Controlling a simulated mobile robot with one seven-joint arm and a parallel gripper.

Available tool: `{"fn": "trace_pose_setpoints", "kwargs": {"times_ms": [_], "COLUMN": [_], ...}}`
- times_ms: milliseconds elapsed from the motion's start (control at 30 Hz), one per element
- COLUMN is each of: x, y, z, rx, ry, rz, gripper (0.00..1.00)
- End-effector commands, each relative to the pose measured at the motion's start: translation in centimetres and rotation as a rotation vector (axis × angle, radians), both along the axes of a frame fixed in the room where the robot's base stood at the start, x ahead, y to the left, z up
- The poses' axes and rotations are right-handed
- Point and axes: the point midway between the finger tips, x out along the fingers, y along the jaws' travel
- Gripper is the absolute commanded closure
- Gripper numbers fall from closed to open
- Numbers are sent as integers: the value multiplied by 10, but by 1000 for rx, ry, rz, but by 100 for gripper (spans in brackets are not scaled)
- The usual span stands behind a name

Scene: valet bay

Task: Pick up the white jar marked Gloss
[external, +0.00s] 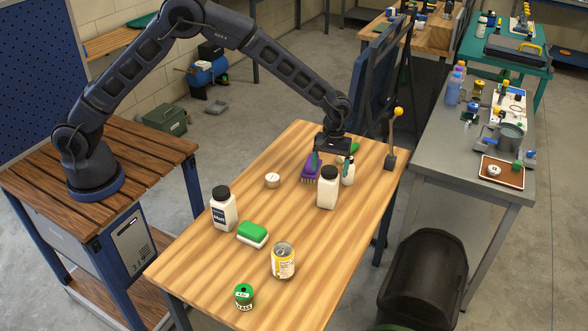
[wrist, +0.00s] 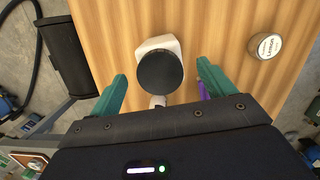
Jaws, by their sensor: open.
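A white jar with a black lid (external: 327,188) stands upright on the wooden table; its label faces away or is hidden, so I cannot read it. In the wrist view its black lid (wrist: 160,71) lies between my fingertips. My gripper (external: 333,158) is open, just behind and above this jar in the external view, with teal fingers either side of the lid in the wrist view. A second white jar with a black lid (external: 223,210) stands at the table's left edge, with a dark label whose word looks like "Matt".
Close to the gripper are a purple brush (external: 311,169) and a white bottle (external: 348,174). A yellow-knobbed lever (external: 391,160) stands at the right edge.

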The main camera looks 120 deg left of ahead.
Motion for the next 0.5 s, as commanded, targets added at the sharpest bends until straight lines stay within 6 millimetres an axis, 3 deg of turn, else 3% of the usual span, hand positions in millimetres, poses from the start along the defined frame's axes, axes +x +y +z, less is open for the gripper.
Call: {"fn": "trace_pose_setpoints", "kwargs": {"times_ms": [367,500], "x": [0,1], "y": [-6,-6], "z": [-43,-50], "rx": [-2,0], "ry": [2,-1], "rz": [1,1], "gripper": [18,18]}}
